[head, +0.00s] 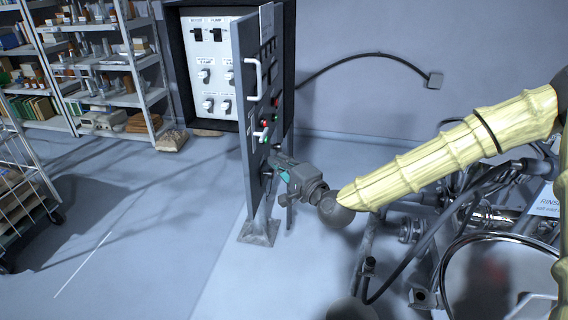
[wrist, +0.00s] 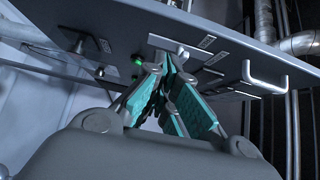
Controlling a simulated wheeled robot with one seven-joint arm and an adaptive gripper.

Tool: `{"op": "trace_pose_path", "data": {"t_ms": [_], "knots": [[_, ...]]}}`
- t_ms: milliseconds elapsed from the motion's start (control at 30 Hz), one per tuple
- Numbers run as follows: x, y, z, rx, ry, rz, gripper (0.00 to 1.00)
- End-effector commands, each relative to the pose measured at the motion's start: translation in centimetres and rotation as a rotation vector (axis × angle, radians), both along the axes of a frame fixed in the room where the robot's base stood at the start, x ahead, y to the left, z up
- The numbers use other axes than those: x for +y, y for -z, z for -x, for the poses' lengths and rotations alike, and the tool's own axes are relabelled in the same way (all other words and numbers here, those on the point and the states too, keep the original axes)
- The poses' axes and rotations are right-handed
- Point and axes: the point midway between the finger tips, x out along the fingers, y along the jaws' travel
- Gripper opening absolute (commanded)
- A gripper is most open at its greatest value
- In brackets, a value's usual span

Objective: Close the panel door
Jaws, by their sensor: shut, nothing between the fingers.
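The grey panel door (head: 247,125) stands swung open in the head view, seen steeply from the side. Its pale bar handle (head: 259,78) is on the near face, with red and green buttons (head: 266,122) near its edge. The open cabinet (head: 210,50) behind it shows a white board of switches and knobs. My gripper (head: 273,163) is shut and empty, low beside the door. In the wrist view, the closed fingertips (wrist: 167,62) are close to the door face (wrist: 228,62), with the handle (wrist: 264,80) to their right. I cannot tell whether they touch the door.
Shelving (head: 110,65) stands at the back left, with a wire cart (head: 22,185) at the left edge. Pipes and a round metal vessel (head: 500,270) crowd the lower right. A cable (head: 355,58) runs along the wall. The floor left of the door is clear.

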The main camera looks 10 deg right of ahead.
Motion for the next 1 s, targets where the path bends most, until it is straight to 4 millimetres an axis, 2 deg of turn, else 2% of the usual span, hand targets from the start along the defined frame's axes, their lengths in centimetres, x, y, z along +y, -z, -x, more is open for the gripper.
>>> {"op": "trace_pose_path", "data": {"t_ms": [100, 200, 400, 600, 967, 1000], "knots": [[0.9, -0.3, -1.8, 0.000, 0.001, 0.001, 0.00], [1.9, -0.2, -2.8, 0.002, -0.001, 0.001, 0.00], [3.9, -0.2, -3.3, 0.000, 0.000, 0.001, 0.00], [4.9, -0.1, -3.6, 0.000, 0.001, 0.000, 0.00], [5.2, 0.0, -3.7, 0.000, 0.002, 0.000, 0.00], [7.1, 0.1, -3.6, 0.000, -0.003, 0.001, 0.00]]}}
